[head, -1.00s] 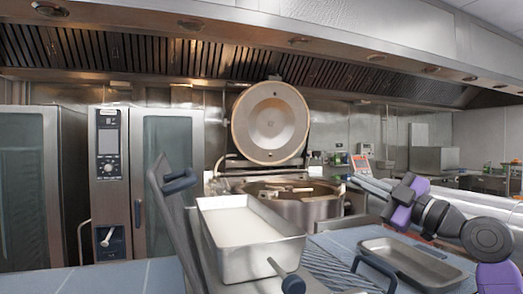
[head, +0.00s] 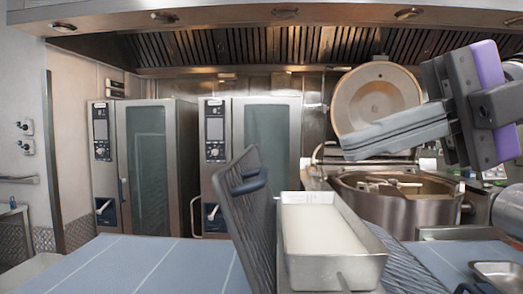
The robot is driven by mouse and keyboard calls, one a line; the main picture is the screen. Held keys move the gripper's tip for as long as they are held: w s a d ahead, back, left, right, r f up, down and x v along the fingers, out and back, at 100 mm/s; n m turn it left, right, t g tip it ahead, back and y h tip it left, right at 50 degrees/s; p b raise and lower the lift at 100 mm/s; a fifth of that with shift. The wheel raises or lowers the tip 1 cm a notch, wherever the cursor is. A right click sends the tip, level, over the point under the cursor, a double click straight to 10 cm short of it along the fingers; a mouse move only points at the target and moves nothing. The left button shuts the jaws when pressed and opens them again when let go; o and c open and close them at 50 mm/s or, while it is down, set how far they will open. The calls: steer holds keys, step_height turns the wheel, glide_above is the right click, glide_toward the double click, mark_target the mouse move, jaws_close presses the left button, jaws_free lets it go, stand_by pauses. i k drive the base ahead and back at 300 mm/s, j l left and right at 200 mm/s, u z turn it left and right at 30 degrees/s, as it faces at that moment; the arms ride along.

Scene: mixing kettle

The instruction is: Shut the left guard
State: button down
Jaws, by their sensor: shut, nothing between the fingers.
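The left guard (head: 243,220) is a dark grey slatted panel in the head view. It stands raised and tilted at the left side of a metal pan (head: 330,272) with white contents. A dark blue handle (head: 248,184) sits near its upper edge. My gripper (head: 348,147) is at the upper right, its long grey fingers shut together and empty, pointing left. It is apart from the guard, to its right and higher in the picture, and covers part of the kettle's round lid (head: 376,90).
The mixing kettle (head: 375,205) with its lid up stands behind the pan. Another slatted panel (head: 400,262) lies flat right of the pan. A shallow tray (head: 500,274) is at the lower right. Blue counter (head: 130,268) at left is clear. Tall ovens (head: 155,150) stand behind.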

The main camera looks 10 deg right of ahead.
mark_target(259, 199)
steer(key=i+l, duration=0.15)
steer(key=i, duration=0.35)
steer(key=i+l, duration=0.15)
steer(key=i, duration=0.35)
